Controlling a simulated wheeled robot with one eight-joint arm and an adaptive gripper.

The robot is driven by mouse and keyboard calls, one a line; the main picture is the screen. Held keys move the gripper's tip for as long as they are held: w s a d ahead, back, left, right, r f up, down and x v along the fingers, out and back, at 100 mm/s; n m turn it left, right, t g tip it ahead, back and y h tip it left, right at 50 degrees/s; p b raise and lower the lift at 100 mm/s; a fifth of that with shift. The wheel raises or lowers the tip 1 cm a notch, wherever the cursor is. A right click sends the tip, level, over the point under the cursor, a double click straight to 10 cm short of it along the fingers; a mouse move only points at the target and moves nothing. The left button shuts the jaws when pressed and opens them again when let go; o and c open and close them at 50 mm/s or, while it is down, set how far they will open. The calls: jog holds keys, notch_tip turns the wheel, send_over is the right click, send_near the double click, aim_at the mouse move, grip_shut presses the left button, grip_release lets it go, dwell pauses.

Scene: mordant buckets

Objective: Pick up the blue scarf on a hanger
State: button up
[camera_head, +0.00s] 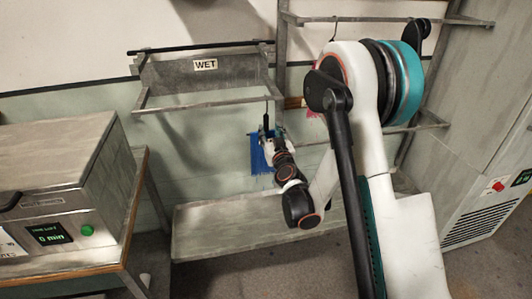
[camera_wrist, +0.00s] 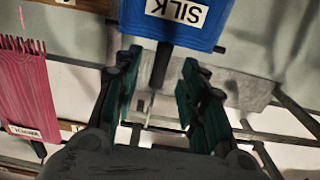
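The blue scarf (camera_head: 257,158) hangs from the front rail of the rack marked WET, partly hidden behind my gripper (camera_head: 268,143). In the wrist view, the blue scarf (camera_wrist: 195,32) is at the top, with a white label reading SILK, upside down. A dark hanger stem (camera_wrist: 160,66) runs from the scarf's edge into the space between the fingers. My gripper (camera_wrist: 160,78) is open, one green-padded finger on each side of the stem, with visible gaps. The hanger's hook shows only as a dark upright (camera_head: 267,112) at the rail in the head view.
A pink-red scarf (camera_wrist: 28,92) with a label hangs to the left in the wrist view. The WET rack (camera_head: 200,103) has metal rails around the hanging spot. A second rack (camera_head: 370,19) stands to the right, a steel machine (camera_head: 60,165) on a table at left.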

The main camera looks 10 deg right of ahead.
aim_at(267, 127)
jog(key=shift+w+a+f+b, duration=0.1)
jog(key=shift+w+b, duration=0.3)
jog(key=shift+w, duration=1.05)
jog(key=shift+w+f+b, duration=0.1)
jog(key=shift+w+b, duration=0.3)
jog(key=shift+w, duration=1.05)
jog(key=shift+r, duration=0.1)
jog(key=shift+c, duration=0.5)
grip_shut()
